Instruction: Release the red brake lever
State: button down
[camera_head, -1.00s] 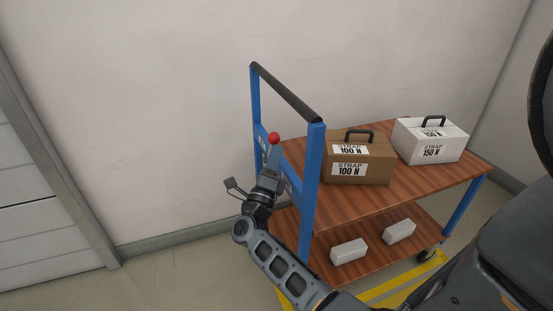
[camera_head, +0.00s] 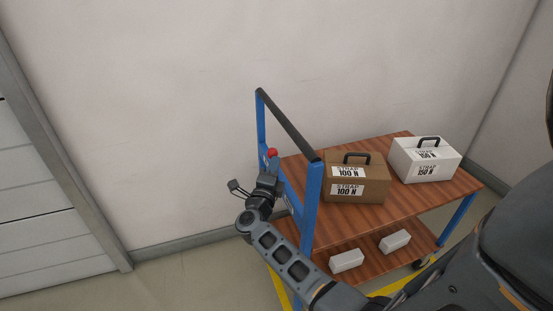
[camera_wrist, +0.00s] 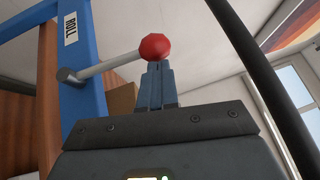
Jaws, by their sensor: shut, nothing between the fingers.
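The brake lever's red ball knob (camera_head: 272,153) shows beside the blue end frame of a cart, below its black handle bar. In the wrist view the red knob (camera_wrist: 155,47) tops a thin grey rod (camera_wrist: 108,66). The rod runs left to a pivot on the blue post, near a "ROLL" label (camera_wrist: 71,29). My gripper (camera_head: 270,165) is at the knob in the head view. In the wrist view its fingers (camera_wrist: 156,72) are shut together, tips just under the knob. I cannot tell whether they touch it. The fingers hold nothing.
The blue cart post (camera_head: 311,205) and black handle bar (camera_head: 287,122) stand close to my arm. A brown box (camera_head: 373,190) and a white box (camera_head: 445,165) sit on the wooden top shelf (camera_head: 420,203). Small white blocks (camera_head: 346,261) lie below. Floor at left is clear.

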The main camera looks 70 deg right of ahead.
aim_at(268, 152)
jog(key=shift+n+y, duration=0.4)
jog(key=shift+y, duration=0.1)
jog(key=shift+w+d+r+p, duration=0.35)
jog(key=shift+w+d+p, duration=0.35)
jog(key=shift+d+p, duration=0.15)
jog(key=shift+w+d+r+p, duration=0.35)
jog(key=shift+w+d+p, duration=0.35)
jog(key=shift+d+p, duration=0.15)
jog(key=shift+w+d+n+y+p, duration=0.4)
jog(key=shift+y+p, duration=0.2)
jog(key=shift+p, duration=0.1)
